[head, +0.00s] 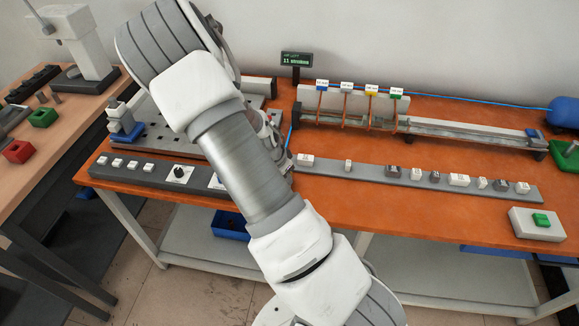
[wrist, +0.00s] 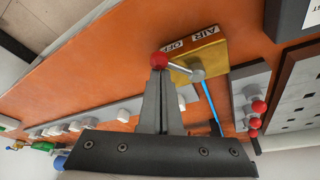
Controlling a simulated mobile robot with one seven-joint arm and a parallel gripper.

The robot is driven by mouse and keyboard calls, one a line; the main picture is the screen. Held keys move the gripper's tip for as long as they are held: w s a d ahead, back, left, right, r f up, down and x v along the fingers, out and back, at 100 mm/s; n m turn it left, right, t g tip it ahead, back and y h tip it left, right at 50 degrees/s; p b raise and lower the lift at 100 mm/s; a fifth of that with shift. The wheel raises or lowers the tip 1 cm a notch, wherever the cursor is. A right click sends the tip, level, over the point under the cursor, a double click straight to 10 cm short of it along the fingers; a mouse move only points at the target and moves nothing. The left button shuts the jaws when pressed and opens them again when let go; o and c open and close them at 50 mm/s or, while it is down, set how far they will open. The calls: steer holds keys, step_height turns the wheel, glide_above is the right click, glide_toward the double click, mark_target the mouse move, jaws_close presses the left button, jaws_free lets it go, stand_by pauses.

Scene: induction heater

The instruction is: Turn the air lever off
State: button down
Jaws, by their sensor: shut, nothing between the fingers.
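The air lever (wrist: 182,67) shows in the wrist view: a thin metal rod with a red ball knob (wrist: 159,61), running to a round grey pivot on a yellow plate (wrist: 207,54). The plate carries white labels reading "AIR" and "OFF". The knob points to the left in this view, just off the plate's edge. My gripper (wrist: 160,76) is shut and empty. Its fingertips are right at the red knob; I cannot tell whether they touch it. In the head view my arm hides the gripper and the lever.
In the wrist view, several red balls (wrist: 259,107) stand on a grey block beside a perforated plate, and a blue hose (wrist: 211,103) passes near the lever. In the head view, a long grey control strip (head: 420,178) lies along the orange bench (head: 440,210).

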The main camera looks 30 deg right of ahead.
steer(key=a+m+g+p, duration=0.1)
steer(key=m, duration=0.1)
steer(key=a+m+p, duration=0.1)
steer(key=m+p, duration=0.1)
steer(key=shift+w+a+m+g, duration=0.1)
steer(key=shift+m+g, duration=0.3)
steer(key=shift+w+a, duration=0.1)
steer(key=shift+a, duration=0.15)
stand_by(0.4)
steer(key=shift+d, duration=0.3)
steer(key=d, duration=0.2)
steer(key=shift+s+d, duration=0.3)
steer(key=shift+d, duration=0.05)
steer(key=shift+d+r, duration=0.1)
steer(key=shift+r, duration=0.65)
steer(key=v, duration=0.8)
steer(key=shift+a+r, duration=0.25)
steer(key=shift+r, duration=0.1)
